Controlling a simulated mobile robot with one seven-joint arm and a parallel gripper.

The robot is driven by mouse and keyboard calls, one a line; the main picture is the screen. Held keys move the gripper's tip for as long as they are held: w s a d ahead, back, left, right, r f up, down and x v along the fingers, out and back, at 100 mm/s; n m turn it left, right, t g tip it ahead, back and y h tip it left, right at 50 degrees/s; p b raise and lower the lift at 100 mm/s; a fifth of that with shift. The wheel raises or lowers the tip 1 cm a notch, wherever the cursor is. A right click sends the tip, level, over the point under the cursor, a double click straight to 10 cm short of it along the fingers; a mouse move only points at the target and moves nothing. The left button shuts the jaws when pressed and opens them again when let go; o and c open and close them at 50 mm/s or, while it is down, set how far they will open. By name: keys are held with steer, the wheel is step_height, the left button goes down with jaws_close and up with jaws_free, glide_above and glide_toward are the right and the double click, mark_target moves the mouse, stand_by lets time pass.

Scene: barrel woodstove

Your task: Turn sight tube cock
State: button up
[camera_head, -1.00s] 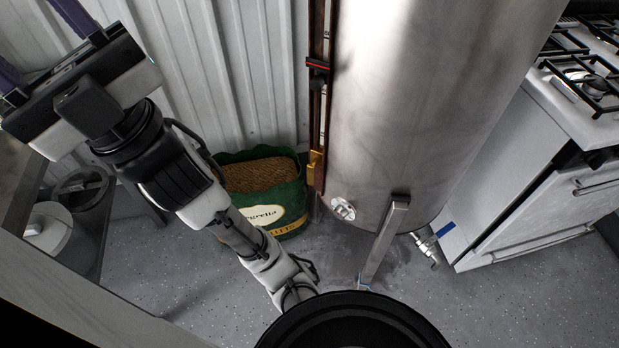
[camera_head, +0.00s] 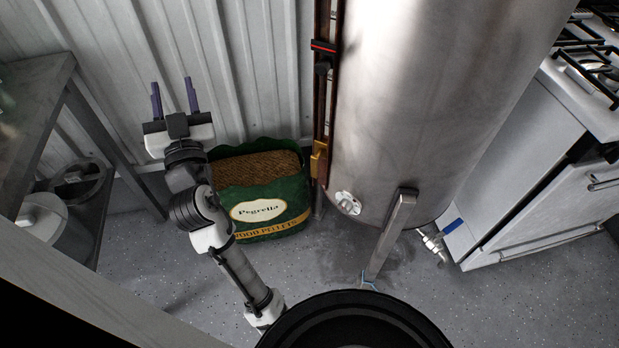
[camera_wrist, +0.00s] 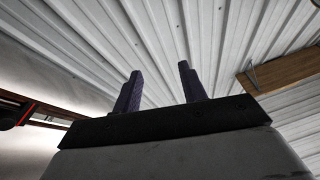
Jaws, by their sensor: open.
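A tall steel tank (camera_head: 430,90) stands right of centre in the head view. A dark brown upright sight tube assembly (camera_head: 321,100) runs down its left side, with a black and red piece (camera_head: 323,47) higher up. A brass fitting (camera_head: 319,160), which looks like the cock, sits near its lower end. My gripper (camera_head: 173,88) is open and empty, its two purple fingers pointing up, left of the tube and apart from it. In the wrist view its fingers (camera_wrist: 160,70) show against the corrugated wall and ceiling.
A green pellet bag (camera_head: 262,200) stands on the floor between my arm and the tank. A metal table (camera_head: 40,100) is at left, a white stove (camera_head: 540,170) at right. A blue-handled valve (camera_head: 452,226) is under the tank. Corrugated wall (camera_head: 250,60) stands behind.

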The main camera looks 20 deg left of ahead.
steer(key=w+d+f+m+h+b, duration=0.1)
steer(key=w+d+f+m+h, duration=0.2)
steer(key=f, duration=0.7)
steer(key=w+d+f+m+h+b, duration=0.1)
steer(key=d+f+h, duration=0.3)
steer(key=f, duration=0.6)
steer(key=m+h+b, duration=0.1)
steer(key=m+h, duration=0.3)
steer(key=h, duration=0.5)
glide_toward(313, 170)
steer(key=shift+t, duration=0.3)
steer(key=w+p, duration=0.1)
steer(key=w, duration=0.1)
steer(key=w+p, duration=0.1)
steer(key=w, duration=0.2)
steer(key=w+p, duration=0.2)
steer(key=w, duration=0.1)
steer(key=shift+w+d+f, duration=0.1)
steer(key=shift+d+f, duration=0.05)
steer(key=shift+d, duration=0.2)
jaws_close()
